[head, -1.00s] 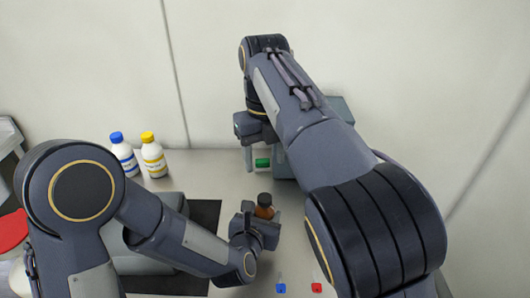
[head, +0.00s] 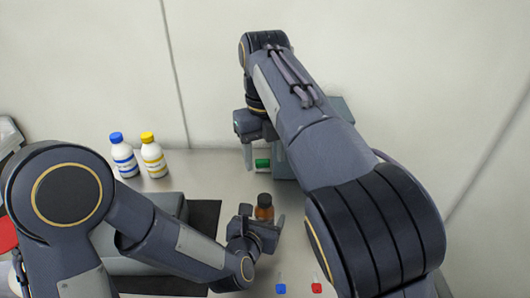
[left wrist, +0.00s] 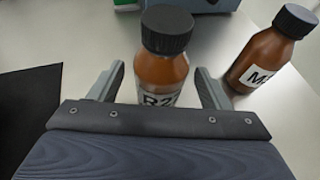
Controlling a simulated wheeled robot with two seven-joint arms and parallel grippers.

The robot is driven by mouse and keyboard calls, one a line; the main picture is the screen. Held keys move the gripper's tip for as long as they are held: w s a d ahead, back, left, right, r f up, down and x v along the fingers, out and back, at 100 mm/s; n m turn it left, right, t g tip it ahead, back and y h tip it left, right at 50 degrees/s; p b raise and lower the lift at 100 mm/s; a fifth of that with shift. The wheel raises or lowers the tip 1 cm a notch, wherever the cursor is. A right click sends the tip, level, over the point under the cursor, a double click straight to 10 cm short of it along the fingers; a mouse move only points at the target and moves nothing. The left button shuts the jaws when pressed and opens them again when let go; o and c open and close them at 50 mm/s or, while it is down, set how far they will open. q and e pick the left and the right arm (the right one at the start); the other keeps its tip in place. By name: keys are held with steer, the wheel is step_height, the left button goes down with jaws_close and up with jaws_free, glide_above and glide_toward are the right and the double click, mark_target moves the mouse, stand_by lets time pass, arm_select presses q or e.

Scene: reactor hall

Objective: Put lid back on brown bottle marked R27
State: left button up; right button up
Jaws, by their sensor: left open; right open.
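The brown bottle with a label reading "R2" and a partly hidden last character (left wrist: 162,75) stands upright in the left wrist view. A black lid (left wrist: 167,29) sits on its top. It also shows in the head view (head: 264,212). My left gripper (head: 263,224) is open, with its fingers on either side of the bottle's lower part; I cannot tell whether they touch it. My right gripper (head: 262,152) is open above the back of the table, with a green object (head: 262,163) showing between its fingers.
A second brown bottle marked "M" (left wrist: 262,58), black-capped, stands close to the right. White bottles with a blue cap (head: 124,156) and a yellow cap (head: 153,155) stand back left. Small blue (head: 281,288) and red (head: 317,288) items lie in front. A dark mat (head: 205,215) lies left.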

arm_select(q)
steer(key=v, duration=0.6)
steer(key=shift+s+a+r, duration=0.1)
steer(key=shift+s, duration=0.2)
arm_select(e)
steer(key=shift+f, duration=0.15)
